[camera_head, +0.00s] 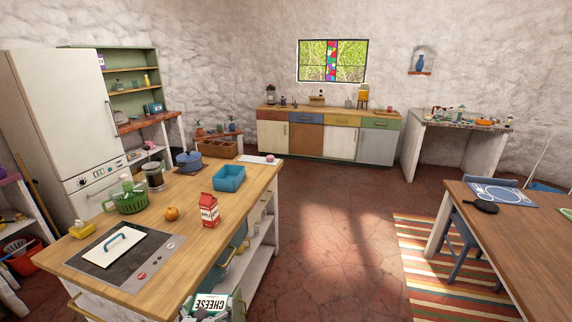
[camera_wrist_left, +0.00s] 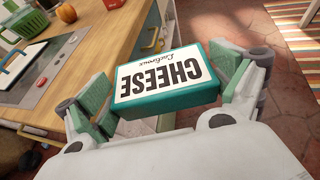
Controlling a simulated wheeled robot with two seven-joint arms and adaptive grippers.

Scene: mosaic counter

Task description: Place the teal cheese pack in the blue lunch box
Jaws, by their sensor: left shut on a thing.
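The teal cheese pack (camera_wrist_left: 165,78) has a white top label reading "CHEESE". My left gripper (camera_wrist_left: 168,90) is shut on it, with a green-padded finger at each end. In the head view the pack (camera_head: 208,302) shows at the bottom edge, held off the front side of the island counter. The blue lunch box (camera_head: 229,180) is an open rectangular box on the counter's far part, well beyond the pack. Its inside is only partly visible and looks empty. My right gripper is not in view.
The wooden counter (camera_head: 185,212) also holds a red carton (camera_head: 209,211), an orange (camera_head: 171,214), a green basket (camera_head: 130,200), a coffee press (camera_head: 154,176), a blue pot (camera_head: 188,162) and a hob (camera_head: 125,255). Open floor lies to the right of the counter.

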